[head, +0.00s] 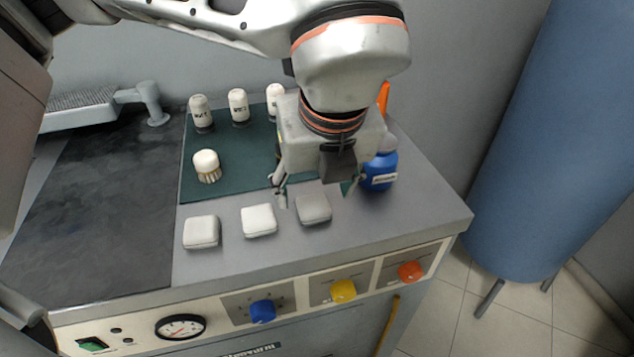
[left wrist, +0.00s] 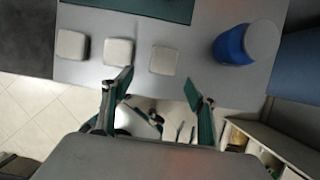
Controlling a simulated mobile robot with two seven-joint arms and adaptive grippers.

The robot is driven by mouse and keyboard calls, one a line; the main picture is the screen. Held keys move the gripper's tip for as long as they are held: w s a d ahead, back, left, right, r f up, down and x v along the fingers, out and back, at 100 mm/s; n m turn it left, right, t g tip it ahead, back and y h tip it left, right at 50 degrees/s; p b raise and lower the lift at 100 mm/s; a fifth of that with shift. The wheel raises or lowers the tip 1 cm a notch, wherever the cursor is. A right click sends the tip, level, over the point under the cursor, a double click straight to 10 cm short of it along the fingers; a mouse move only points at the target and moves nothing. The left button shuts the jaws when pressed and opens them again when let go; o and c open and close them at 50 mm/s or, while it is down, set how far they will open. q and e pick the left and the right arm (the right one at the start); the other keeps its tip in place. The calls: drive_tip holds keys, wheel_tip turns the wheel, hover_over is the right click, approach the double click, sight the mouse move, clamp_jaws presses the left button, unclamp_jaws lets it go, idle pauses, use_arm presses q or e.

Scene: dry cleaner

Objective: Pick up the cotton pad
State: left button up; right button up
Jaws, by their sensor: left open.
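Three small rounded square pads lie in a row near the front of the grey worktop. The left pad (head: 201,232) is off-white, the middle pad (head: 259,220) is white, and the right pad (head: 313,209) is greyer. I cannot tell by looks which is the cotton pad. The left wrist view also shows the left (left wrist: 72,44), middle (left wrist: 118,51) and right (left wrist: 164,60) pads, all outside the jaws. My left gripper (head: 314,192) is open and empty above the right pad; its fingers (left wrist: 159,88) spread in the wrist view. My right gripper is not in view.
A blue bottle (head: 381,172) stands right of the gripper. A brush (head: 207,166) and several white-capped bottles (head: 239,107) stand on the green mat (head: 233,187). Coloured knobs (head: 344,291) line the front panel. A blue cylinder (head: 560,140) stands right of the worktop.

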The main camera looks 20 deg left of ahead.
sight(313, 204)
use_arm(q)
drive_tip(key=shift+w+a+f, duration=0.6)
drive_tip(key=shift+w+f, duration=0.1)
drive_tip(key=shift+f, duration=0.2)
drive_tip(key=x, duration=0.3)
drive_tip(key=b+x, duration=0.1)
drive_tip(key=x, duration=0.1)
drive_tip(key=shift+w+d, duration=0.2)
drive_tip(key=shift+d, duration=0.15)
drive_tip(key=shift+f, duration=0.1)
drive_tip(key=c, duration=0.9)
drive_tip(key=shift+c, duration=0.3)
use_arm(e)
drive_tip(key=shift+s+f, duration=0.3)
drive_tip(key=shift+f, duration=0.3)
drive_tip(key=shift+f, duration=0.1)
